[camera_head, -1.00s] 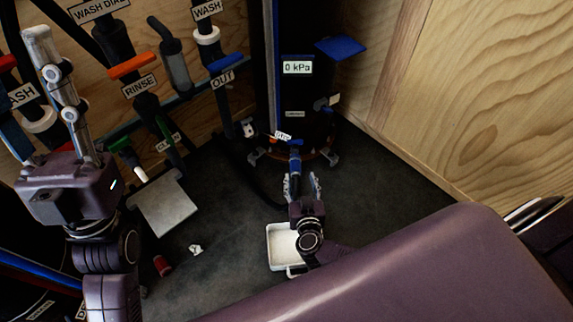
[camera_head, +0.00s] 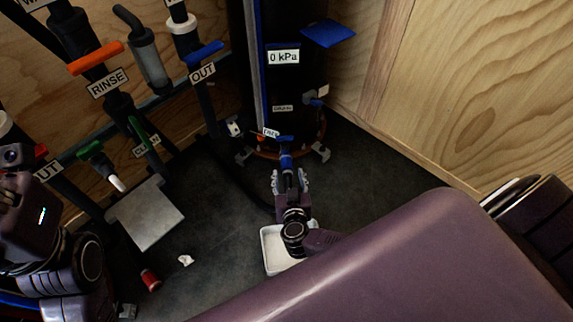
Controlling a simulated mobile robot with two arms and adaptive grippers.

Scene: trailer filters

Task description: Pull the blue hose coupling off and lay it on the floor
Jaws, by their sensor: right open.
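The blue hose coupling (camera_head: 286,160) sits at the low front of the dark cylinder (camera_head: 283,85), below a small white label. My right gripper (camera_head: 289,178) is open just in front of it. Its two fingers stand on either side of the coupling's lower end. I cannot tell whether they touch it. My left gripper (camera_head: 30,215) is cut off at the left edge, and its fingertips do not show clearly.
A white tray (camera_head: 272,262) lies on the dark floor under my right wrist. A grey plate (camera_head: 146,214), a white scrap (camera_head: 186,260) and a red cylinder (camera_head: 151,280) lie to the left. Pipes with valves stand along the left wall. Floor at the right is clear.

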